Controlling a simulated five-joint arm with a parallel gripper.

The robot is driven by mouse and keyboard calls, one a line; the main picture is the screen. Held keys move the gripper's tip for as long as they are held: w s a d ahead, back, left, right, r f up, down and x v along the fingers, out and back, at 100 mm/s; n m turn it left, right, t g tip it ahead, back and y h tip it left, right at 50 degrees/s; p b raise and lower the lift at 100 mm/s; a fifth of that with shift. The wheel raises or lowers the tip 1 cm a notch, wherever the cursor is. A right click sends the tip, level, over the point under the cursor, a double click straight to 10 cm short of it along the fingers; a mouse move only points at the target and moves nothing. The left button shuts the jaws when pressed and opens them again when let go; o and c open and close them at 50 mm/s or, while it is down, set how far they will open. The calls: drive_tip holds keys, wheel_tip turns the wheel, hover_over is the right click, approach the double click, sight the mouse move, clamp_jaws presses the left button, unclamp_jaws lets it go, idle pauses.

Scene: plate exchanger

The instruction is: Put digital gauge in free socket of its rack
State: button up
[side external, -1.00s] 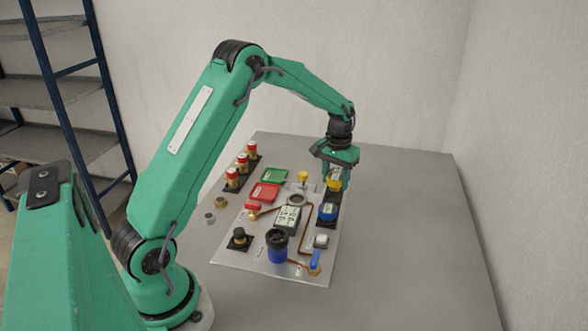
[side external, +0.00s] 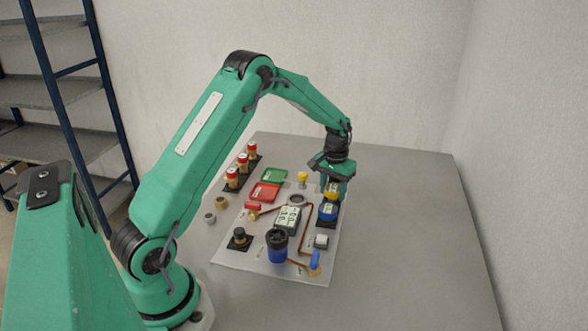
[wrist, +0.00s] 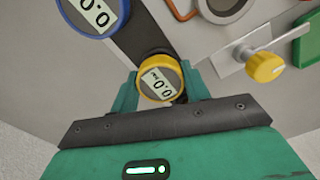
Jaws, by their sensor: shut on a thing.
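My gripper (side external: 333,184) points down at the right side of the panel. It is shut on a round yellow digital gauge (wrist: 159,80) with a pale display reading 0.0, its fingers on either side. The yellow gauge (side external: 332,190) also shows in the side view, below my fingers. It is over the end of a dark rack strip (wrist: 138,38); I cannot tell whether it is fully seated. A blue digital gauge (side external: 328,212) stands at the other part of the rack, and it is partly cut off in the wrist view (wrist: 94,14).
A yellow-handled valve (wrist: 264,66) stands close to the right in the wrist view. Red (side external: 264,192) and green (side external: 274,176) trays, red-topped parts (side external: 242,164) and a blue filter housing (side external: 277,246) are on the left and front. The table (side external: 410,230) right of the panel is clear.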

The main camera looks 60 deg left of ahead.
sight(333, 188)
drive_tip(key=shift+f, duration=0.15)
drive_tip(key=o, duration=1.1)
drive_tip(key=shift+r, duration=6.2)
